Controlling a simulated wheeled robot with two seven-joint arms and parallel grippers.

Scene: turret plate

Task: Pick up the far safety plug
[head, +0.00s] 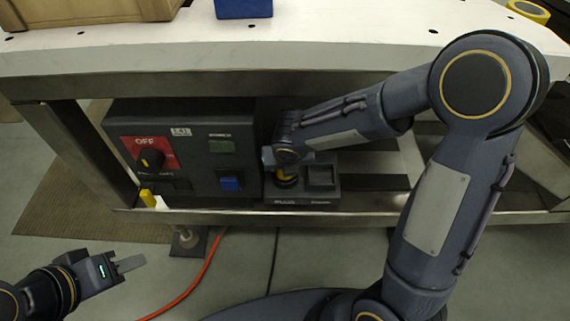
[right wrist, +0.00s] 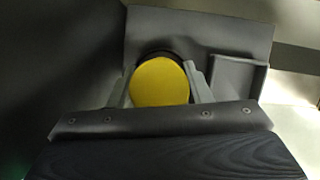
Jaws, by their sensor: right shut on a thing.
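A yellow round safety plug (right wrist: 160,82) sits in a dark holder (right wrist: 220,34) in the right wrist view. The plug also shows in the head view (head: 286,180), partly hidden by my right gripper. My right gripper (head: 285,166) is shut on this plug, with one finger on each side of it. The plug stands in the left part of the dark holder (head: 318,201), beside a square empty-looking recess. My left gripper (head: 130,264) is at the lower left, away from the plug; its fingers look close together, but the gap between them cannot be made out.
A grey control box (head: 206,142) with a red OFF panel and black knob stands left of the holder on the lower shelf. A yellow piece (head: 147,197) is at its front left. The white tabletop (head: 330,40) overhangs the shelf. An orange cable (head: 203,272) crosses the floor.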

